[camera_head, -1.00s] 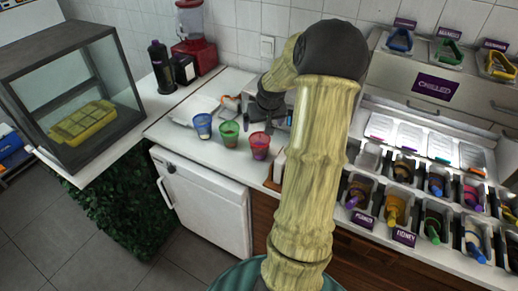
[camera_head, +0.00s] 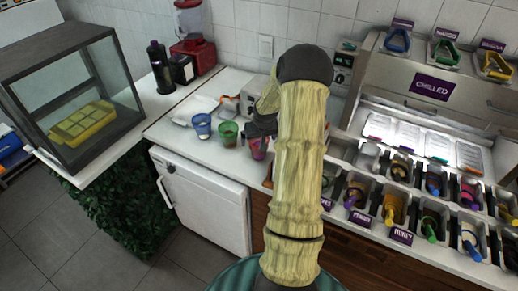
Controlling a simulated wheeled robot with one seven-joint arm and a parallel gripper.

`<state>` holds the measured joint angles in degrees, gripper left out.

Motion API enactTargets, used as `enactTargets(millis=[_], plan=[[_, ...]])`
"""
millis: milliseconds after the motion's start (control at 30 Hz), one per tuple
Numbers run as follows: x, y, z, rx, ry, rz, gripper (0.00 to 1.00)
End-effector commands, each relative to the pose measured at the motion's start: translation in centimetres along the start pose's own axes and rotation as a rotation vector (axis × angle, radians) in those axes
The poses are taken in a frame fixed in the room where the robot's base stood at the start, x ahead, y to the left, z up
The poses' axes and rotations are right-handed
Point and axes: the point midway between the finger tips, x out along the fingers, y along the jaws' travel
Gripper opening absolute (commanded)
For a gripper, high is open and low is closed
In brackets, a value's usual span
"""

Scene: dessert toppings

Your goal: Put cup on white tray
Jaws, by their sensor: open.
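Three cups stand in a row on the white counter: a blue cup (camera_head: 202,126), a green cup (camera_head: 228,134) and a red cup (camera_head: 257,150). My gripper (camera_head: 254,136) is open, just above and behind the red cup, with a finger close to the green cup. I cannot tell whether it touches either cup. The gripper and arm hide part of the red cup's right side. A flat white thing (camera_head: 186,116), perhaps the white tray, lies behind the blue cup; its outline is hard to make out.
A glass case with a yellow tray (camera_head: 82,123) stands at the left. A dark bottle (camera_head: 160,66) and a red blender (camera_head: 192,56) stand at the back. The topping station (camera_head: 425,85) fills the right. The counter's front left part (camera_head: 175,142) is clear.

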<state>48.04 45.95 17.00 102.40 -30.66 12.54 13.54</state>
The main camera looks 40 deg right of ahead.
Motion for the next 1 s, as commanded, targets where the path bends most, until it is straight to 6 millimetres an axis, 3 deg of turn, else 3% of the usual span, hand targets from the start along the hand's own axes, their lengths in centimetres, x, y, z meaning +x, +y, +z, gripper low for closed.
enactTargets(millis=[233,600,1000], plan=[[0.9,0.1,-0.1,0.002,-0.003,-0.001,0.97],[4.9,0.5,-0.2,0.003,-0.002,0.0,0.97],[5.2,0.6,-0.2,0.004,-0.001,0.001,0.97]])
